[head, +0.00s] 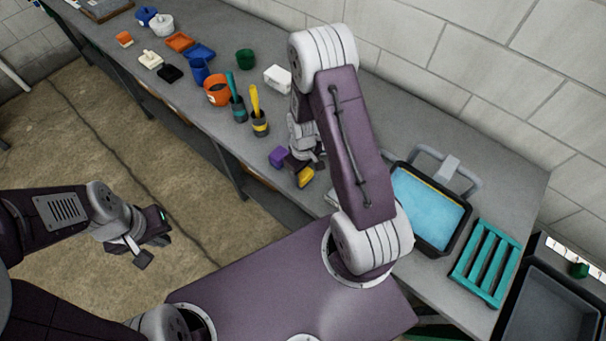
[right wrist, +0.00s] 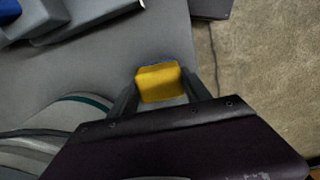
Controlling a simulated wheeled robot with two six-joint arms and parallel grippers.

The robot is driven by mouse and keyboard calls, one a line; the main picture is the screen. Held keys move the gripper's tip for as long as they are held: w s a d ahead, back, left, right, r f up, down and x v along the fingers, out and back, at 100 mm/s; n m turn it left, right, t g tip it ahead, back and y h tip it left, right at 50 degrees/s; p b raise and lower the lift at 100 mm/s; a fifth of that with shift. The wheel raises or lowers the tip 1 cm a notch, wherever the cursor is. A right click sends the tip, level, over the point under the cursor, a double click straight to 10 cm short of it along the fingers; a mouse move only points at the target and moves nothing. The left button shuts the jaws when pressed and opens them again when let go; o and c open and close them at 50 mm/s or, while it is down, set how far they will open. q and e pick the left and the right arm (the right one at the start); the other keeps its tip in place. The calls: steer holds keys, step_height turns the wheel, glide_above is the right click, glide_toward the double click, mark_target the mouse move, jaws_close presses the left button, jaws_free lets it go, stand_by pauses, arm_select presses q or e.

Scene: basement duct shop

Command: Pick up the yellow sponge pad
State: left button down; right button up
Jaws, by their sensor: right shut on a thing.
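The yellow sponge pad (head: 305,178) is near the front edge of the grey bench, below my right arm in the head view. My right gripper (head: 298,168) is shut on it. In the right wrist view the yellow sponge pad (right wrist: 160,82) sits between the two fingers (right wrist: 160,92), with a bluish edge on its far side. I cannot tell whether it touches the bench. My left gripper (head: 154,252) is open and empty, out over the floor in front of the bench.
A purple block (head: 277,157) lies close beside my right gripper. Orange and dark cups with coloured handles stand further left. A blue-filled tray (head: 428,208) and a teal rack (head: 485,262) are to the right. A white block (head: 278,78) is near the wall.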

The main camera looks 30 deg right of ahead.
mark_target(303, 172)
steer(key=shift+w+r, duration=0.1)
steer(key=shift+r, duration=0.45)
step_height(303, 172, up, 3)
steer(key=shift+f+b, duration=0.1)
steer(key=shift+b, duration=0.35)
steer(key=s+d+r+b, duration=0.2)
steer(key=s+r+b, duration=0.2)
steer(key=s+r, duration=0.3)
steer(key=s, duration=0.4)
steer(key=shift+s+d, duration=0.25)
steer(key=shift+d, duration=0.1)
